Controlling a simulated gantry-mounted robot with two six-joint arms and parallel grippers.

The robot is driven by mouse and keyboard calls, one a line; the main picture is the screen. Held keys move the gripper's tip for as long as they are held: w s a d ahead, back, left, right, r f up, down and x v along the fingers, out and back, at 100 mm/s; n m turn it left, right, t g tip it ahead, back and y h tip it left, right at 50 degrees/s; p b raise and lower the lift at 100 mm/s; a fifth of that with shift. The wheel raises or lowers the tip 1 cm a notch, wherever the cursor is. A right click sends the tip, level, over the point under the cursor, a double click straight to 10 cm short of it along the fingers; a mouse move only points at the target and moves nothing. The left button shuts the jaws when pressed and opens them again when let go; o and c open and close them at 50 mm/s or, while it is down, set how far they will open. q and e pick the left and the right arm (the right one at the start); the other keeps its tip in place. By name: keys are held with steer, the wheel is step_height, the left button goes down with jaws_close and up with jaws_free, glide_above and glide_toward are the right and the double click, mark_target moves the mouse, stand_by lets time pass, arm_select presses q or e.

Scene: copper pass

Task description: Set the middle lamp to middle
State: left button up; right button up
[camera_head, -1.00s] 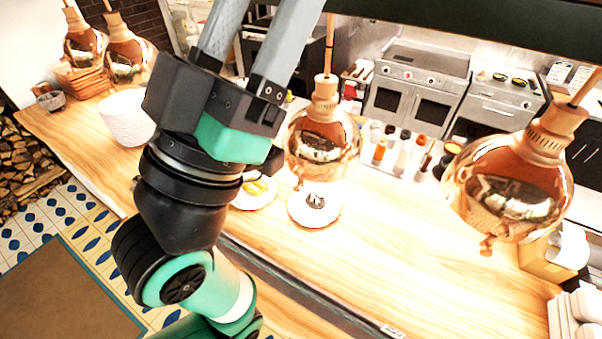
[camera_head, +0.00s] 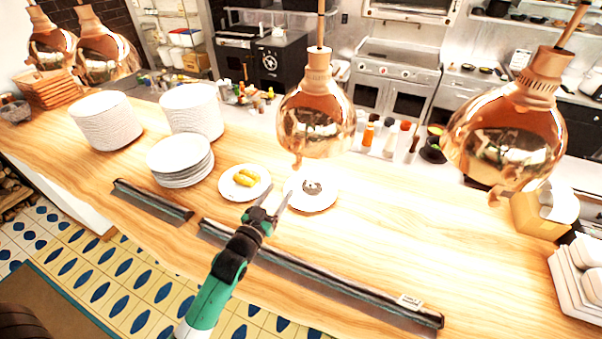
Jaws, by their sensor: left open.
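The middle lamp (camera_head: 316,118) is a shiny copper dome hanging on a rod over the counter. A small copper knob (camera_head: 297,163) shows at its lower left edge. My left gripper (camera_head: 279,197) is open, with its fingers pointing up and away toward the lamp. In the picture it lies just below the knob, with a small gap between them; its depth relative to the lamp is hard to tell. Nothing shows between its fingers. My right gripper is not in view.
Another copper lamp (camera_head: 508,135) hangs at right, and two more hang at far left. Below the middle lamp are a plate with dark food (camera_head: 320,203) and a plate with yellow food (camera_head: 232,188). Plate stacks (camera_head: 106,122) stand at left. The counter's right middle is clear.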

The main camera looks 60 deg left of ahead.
mark_target(295, 168)
arm_select(q)
steer(key=x, duration=1.1)
steer(key=shift+w+a+r, duration=0.1)
steer(key=shift+w, duration=0.25)
jaws_close()
stand_by(0.8)
